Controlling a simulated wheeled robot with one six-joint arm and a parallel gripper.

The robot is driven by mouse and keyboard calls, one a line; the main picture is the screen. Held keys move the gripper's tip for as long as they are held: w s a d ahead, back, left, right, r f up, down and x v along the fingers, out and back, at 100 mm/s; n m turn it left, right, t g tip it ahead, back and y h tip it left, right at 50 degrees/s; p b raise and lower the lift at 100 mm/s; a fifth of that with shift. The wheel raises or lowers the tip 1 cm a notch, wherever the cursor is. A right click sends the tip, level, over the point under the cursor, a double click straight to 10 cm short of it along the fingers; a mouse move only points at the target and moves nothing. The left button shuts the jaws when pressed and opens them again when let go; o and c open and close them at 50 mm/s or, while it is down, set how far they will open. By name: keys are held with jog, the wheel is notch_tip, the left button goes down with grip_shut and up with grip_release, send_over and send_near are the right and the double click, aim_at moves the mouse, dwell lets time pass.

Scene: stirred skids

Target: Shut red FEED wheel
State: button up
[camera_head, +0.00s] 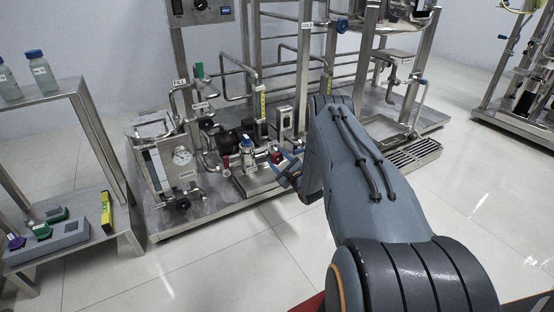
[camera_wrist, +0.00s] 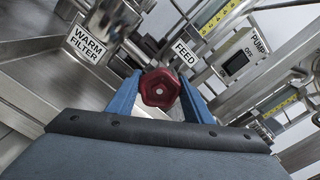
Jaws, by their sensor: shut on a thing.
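The red FEED wheel (camera_wrist: 160,88) shows in the middle of the wrist view, a small faceted red knob with a pale centre. My gripper (camera_wrist: 159,92) has its two blue fingers on either side of the wheel, shut on it. The white FEED label (camera_wrist: 185,52) is just above and to the right of the wheel. In the head view my gripper (camera_head: 285,168) reaches the front of the steel skid. A small red part (camera_head: 276,156) shows at its fingertips there, partly hidden.
In the wrist view a WARM FILTER label (camera_wrist: 86,44) is at left and a PUMP switch (camera_wrist: 236,64) at right. In the head view a gauge (camera_head: 182,156) and a blue-topped valve (camera_head: 246,142) stand left of my gripper. A side table (camera_head: 60,97) is at far left. The floor in front is clear.

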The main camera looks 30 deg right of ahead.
jog(key=o, duration=1)
jog(key=shift+s, duration=0.1)
jog(key=s+p, duration=0.3)
jog(key=s, duration=0.4)
jog(key=shift+s+d, duration=0.15)
jog(key=shift+s, duration=0.2)
